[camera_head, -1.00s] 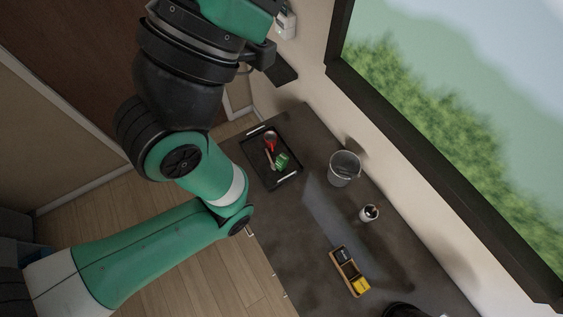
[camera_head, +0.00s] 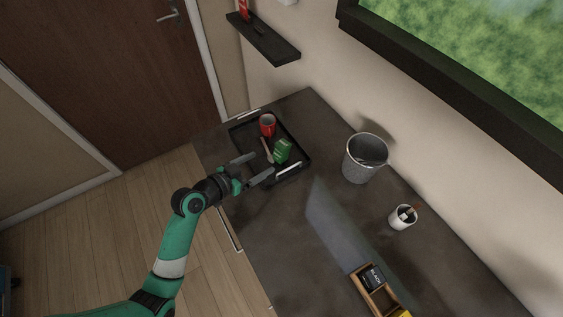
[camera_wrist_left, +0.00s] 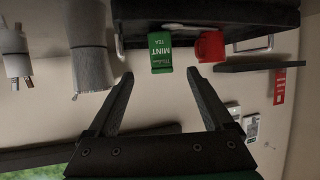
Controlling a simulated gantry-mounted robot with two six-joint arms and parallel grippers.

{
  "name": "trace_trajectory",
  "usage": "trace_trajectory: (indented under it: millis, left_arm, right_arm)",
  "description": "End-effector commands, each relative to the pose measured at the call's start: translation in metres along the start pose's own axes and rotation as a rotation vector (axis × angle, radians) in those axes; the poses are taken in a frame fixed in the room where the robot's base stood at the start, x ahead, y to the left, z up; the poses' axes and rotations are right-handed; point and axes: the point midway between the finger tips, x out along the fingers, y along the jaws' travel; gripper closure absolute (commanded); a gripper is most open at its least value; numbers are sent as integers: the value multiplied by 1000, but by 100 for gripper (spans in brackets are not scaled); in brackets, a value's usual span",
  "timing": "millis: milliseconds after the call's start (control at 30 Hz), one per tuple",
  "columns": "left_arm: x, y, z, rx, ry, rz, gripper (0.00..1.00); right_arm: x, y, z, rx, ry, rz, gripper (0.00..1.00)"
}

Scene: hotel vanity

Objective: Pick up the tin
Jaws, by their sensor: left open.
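The tin is a green mint tea tin (camera_head: 282,151) on the black tray (camera_head: 303,157) at the back left of the counter. It also shows in the left wrist view (camera_wrist_left: 160,52), with its MINT TEA label visible. My left gripper (camera_head: 262,165) is open and empty at the tray's near edge, its fingers pointing at the tin. In the left wrist view the tin is ahead of the gap between the fingertips (camera_wrist_left: 160,74), apart from both. My right gripper is not in view.
A grey bucket (camera_head: 362,160), a white cup (camera_head: 402,218) and a wooden box (camera_head: 368,290) stand to the right. A dark wall shelf (camera_head: 263,40) hangs behind.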

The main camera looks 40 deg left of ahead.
Motion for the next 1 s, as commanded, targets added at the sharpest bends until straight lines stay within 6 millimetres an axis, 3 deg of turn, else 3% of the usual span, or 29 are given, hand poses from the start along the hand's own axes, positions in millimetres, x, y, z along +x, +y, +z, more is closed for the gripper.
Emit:
trace_trajectory:
  millis: [167, 400, 667, 1000]
  left_arm:
    - [6, -1, -2, 1, 1, -1, 15]
    - [52, 0, -2, 2, 3, 0, 15]
    - [66, -1, -4, 1, 3, -1, 15]
    - [114, -1, -4, 2, 4, -1, 15]
  right_arm:
    - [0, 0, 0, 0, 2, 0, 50]
    - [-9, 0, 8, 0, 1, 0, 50]
    - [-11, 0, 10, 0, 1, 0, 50]
    - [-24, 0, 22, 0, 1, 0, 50]
